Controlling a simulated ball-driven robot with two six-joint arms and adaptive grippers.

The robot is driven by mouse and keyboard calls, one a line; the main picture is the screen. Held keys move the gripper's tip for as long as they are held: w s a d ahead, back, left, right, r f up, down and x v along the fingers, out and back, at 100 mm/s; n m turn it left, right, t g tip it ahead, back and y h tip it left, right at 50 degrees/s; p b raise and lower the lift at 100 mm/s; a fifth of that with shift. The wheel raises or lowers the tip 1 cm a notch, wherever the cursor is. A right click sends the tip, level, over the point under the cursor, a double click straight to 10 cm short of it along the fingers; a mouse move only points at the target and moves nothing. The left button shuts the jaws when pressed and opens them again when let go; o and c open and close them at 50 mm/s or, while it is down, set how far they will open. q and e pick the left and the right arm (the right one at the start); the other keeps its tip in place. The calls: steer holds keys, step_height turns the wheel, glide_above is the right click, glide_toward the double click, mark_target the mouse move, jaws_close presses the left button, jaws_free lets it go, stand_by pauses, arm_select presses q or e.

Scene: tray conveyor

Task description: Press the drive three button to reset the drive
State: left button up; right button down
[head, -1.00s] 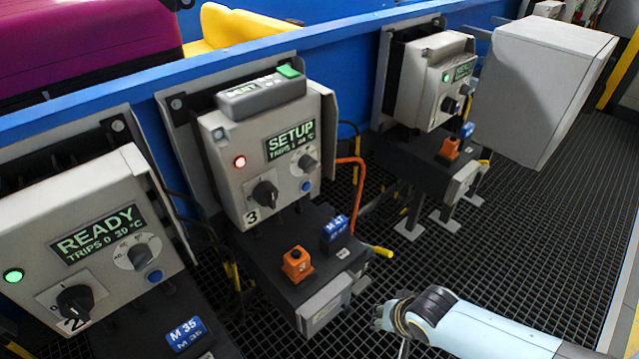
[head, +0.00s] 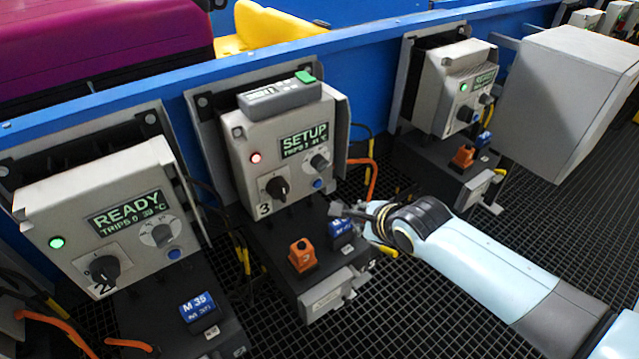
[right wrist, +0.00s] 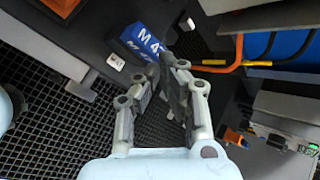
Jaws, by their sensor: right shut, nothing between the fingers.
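Drive three (head: 243,133) is a grey box on the blue rail. Its screen (head: 305,139) reads SETUP and a red lamp (head: 255,157) is lit. A small blue button (head: 318,183) sits at its lower right, below a selector dial (head: 320,161). A black knob (head: 277,187) is beside the 3 label. My right gripper (head: 336,209) is shut and empty, below and right of the blue button and apart from it. In the right wrist view its fingers (right wrist: 165,72) point close to a blue M 47 block (right wrist: 143,42). My left gripper is not in view.
A grey handheld unit (head: 280,98) lies on top of drive three. An orange block (head: 302,256) stands on the shelf below. Drive two (head: 90,190), reading READY with a green lamp, is at the left. Orange cables (head: 371,172) hang right of drive three.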

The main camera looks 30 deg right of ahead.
mark_target(318, 184)
steer(key=shift+w, duration=0.1)
steer(key=w+b, duration=0.4)
steer(key=w, duration=0.4)
steer(key=shift+w+a, duration=0.3)
steer(key=shift+a, duration=0.05)
steer(key=shift+w, duration=0.1)
stand_by(1.2)
steer(key=shift+w, duration=0.3)
